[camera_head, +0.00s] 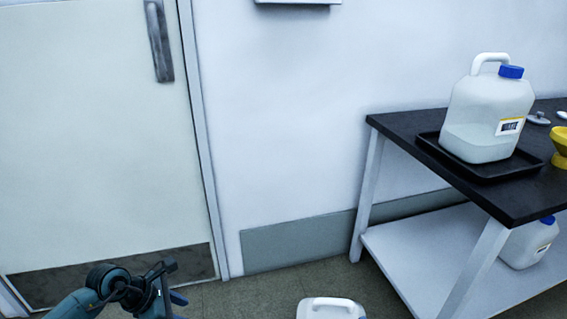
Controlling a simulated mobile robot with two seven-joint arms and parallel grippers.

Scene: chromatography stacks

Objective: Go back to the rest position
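My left gripper (172,284) is at the bottom left, at the end of my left arm, which comes in from the lower left corner. It is in front of the door and the floor, away from the table and the jugs. I see nothing held in it, but its fingers are small and dark, so I cannot tell whether it is open or shut. My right arm and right gripper are not in view.
A black-topped table (408,124) at right bears a black tray (527,166) with a blue-capped jug (484,108) and a yellow object (560,148). Another jug (527,246) is on the lower shelf (405,262). A white container (331,309) is at bottom centre. A door (95,140) is at left.

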